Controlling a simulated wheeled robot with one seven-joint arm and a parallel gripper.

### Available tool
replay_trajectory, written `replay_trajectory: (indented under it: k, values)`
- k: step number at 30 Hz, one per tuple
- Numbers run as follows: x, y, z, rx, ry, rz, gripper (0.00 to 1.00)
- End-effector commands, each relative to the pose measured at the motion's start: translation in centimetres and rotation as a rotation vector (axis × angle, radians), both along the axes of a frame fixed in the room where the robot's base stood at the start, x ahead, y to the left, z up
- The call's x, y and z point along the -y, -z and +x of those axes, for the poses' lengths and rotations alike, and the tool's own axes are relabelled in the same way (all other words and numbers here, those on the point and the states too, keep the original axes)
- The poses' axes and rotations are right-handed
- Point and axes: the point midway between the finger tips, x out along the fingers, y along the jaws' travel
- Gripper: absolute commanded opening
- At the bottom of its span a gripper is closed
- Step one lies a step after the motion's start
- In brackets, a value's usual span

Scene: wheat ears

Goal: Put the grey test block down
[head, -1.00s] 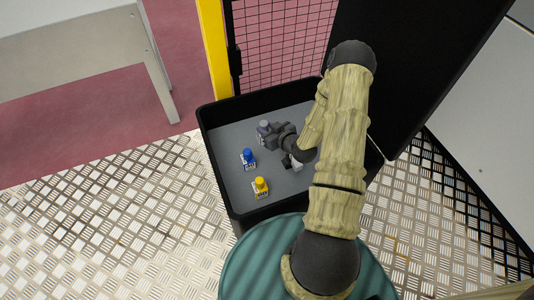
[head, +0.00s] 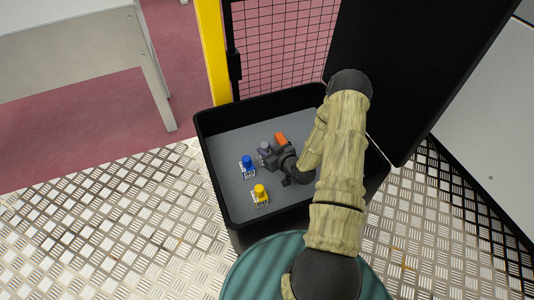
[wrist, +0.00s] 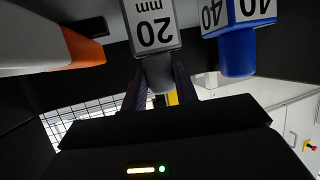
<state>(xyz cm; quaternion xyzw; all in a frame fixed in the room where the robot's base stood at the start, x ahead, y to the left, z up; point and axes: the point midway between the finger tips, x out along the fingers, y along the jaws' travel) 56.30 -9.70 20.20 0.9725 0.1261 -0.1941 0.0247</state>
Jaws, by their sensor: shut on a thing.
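The grey test block (head: 264,147) is at the tip of my gripper (head: 268,156), inside the black bin (head: 219,187). In the wrist view my gripper (wrist: 158,88) is shut on the grey knob of this block, whose white face (wrist: 153,28) reads "20 mm". The block's lower end is cut off in the wrist view, so I cannot tell whether it touches the grey floor. A blue-knobbed block (head: 247,164) stands just to its left in the head view, and its blue knob also shows in the wrist view (wrist: 237,52).
A yellow-knobbed block (head: 260,194) stands nearer the bin's front. An orange-ended thing (head: 281,139) lies behind my gripper; its orange end shows in the wrist view (wrist: 82,48). The bin's open lid rises at the right. Grey floor (head: 228,143) is clear at the back left.

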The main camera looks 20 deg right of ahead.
Motion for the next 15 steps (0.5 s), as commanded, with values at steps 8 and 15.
replay_trajectory:
  k: [8,15]
  values:
    - [0.01,0.25,0.05,0.002,0.000,0.000,0.03]
    - [0.01,0.55,0.03,0.001,0.000,-0.001,0.43]
